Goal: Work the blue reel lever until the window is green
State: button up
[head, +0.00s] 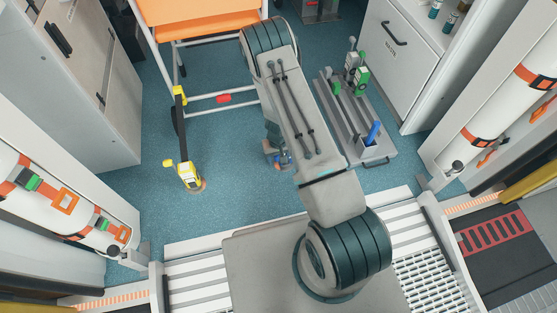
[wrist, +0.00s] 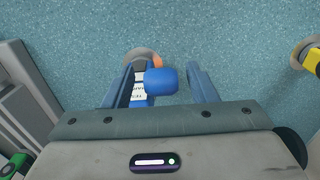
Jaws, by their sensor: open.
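The blue reel lever (wrist: 162,82) shows in the wrist view as a thick, rounded blue grip above a blue reel body with white labels (wrist: 138,92). My gripper (wrist: 160,70) is open, with one blue-grey finger on each side of the grip. A gap shows between the grip and the right finger; the left finger is close to the reel body, and I cannot tell whether it touches. In the head view the blue reel (head: 284,162) is small and partly hidden by my arm. I cannot make out its window or any green in it.
A grey lever tray (head: 378,150) with green, grey and blue handles lies to the right. An orange-topped stretcher (head: 205,18) stands behind. Floor between the reels is clear.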

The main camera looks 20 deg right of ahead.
jog(key=shift+f, duration=0.65)
grip_shut()
jog(key=shift+r, duration=0.1)
